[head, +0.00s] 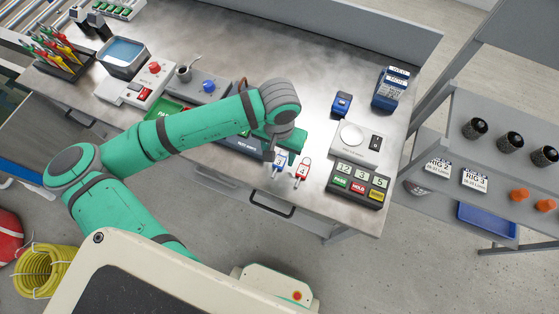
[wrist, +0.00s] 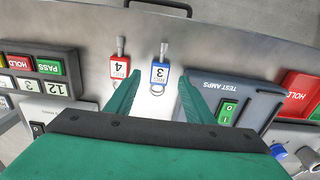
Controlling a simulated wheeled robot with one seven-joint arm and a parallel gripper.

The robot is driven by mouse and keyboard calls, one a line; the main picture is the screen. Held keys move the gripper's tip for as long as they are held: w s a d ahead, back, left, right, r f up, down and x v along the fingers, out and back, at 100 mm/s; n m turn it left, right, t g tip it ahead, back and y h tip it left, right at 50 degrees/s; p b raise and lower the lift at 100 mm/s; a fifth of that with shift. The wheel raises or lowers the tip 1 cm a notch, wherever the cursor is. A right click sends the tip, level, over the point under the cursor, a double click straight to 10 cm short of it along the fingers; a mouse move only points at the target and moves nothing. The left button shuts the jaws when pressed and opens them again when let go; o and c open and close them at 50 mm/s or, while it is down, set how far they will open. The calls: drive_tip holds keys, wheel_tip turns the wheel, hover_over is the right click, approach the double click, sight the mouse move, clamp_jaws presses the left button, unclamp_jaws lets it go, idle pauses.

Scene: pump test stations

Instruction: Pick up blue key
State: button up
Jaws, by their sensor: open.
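The blue key (wrist: 160,72), with a blue-edged tag marked 3, a metal shaft and a ring, lies flat on the grey bench top. In the wrist view it lies between and slightly beyond the fingertips of my gripper (wrist: 160,84). My gripper is open with nothing in it; I cannot tell its exact height above the bench. In the head view the blue key (head: 280,161) shows just beside my gripper (head: 271,150), partly hidden by it. A red key (wrist: 120,66) with a tag marked 4 lies close to the left in the wrist view.
A Test Amps unit (wrist: 235,98) sits close to the right finger in the wrist view. The Pass/Hold button box (head: 358,186) and a scale (head: 356,145) stand right of the keys in the head view. A drawer handle (head: 272,204) sits below the bench's front edge.

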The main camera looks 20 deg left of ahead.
sight(279, 162)
drive_tip(key=shift+w+f, duration=0.1)
drive_tip(key=shift+f, duration=1.65)
drive_tip(key=c, duration=1.1)
drive_tip(key=shift+r, duration=0.15)
